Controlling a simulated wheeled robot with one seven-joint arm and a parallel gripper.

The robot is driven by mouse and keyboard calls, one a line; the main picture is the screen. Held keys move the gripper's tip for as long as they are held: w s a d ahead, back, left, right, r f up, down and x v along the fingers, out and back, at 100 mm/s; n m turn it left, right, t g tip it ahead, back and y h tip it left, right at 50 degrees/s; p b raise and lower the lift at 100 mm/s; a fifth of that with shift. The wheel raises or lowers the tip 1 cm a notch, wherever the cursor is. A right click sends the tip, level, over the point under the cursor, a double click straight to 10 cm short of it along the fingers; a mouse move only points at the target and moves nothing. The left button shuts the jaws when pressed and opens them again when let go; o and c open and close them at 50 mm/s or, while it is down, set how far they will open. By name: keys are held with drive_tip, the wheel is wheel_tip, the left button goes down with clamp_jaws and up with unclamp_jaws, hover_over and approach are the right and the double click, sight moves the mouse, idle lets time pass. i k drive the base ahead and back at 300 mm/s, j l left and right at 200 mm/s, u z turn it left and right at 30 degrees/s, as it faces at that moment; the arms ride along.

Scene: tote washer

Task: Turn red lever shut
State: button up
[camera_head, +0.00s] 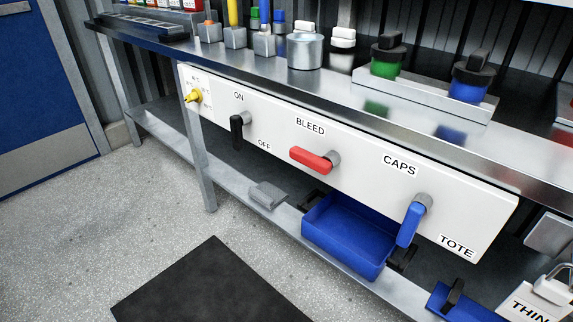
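The red lever (311,160) is on the white panel (275,128) on the front of the metal bench, under the word BLEED. Its grip points left from a grey round pivot (334,158) and lies nearly along the panel, close to level. A black lever (237,132) to its left hangs down between the words ON and OFF. A blue lever (409,224) to its right hangs down below the word CAPS. My gripper is not in view.
A yellow knob (194,97) is at the panel's left end. A blue tote (345,238) stands on the lower shelf below the panel. A metal cup (305,51) and capped bottles stand on the bench top. The floor in front is clear except for a black mat (212,290).

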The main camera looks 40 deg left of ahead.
sight(324, 166)
drive_tip(key=u, duration=1.6)
drive_tip(key=j, duration=0.95)
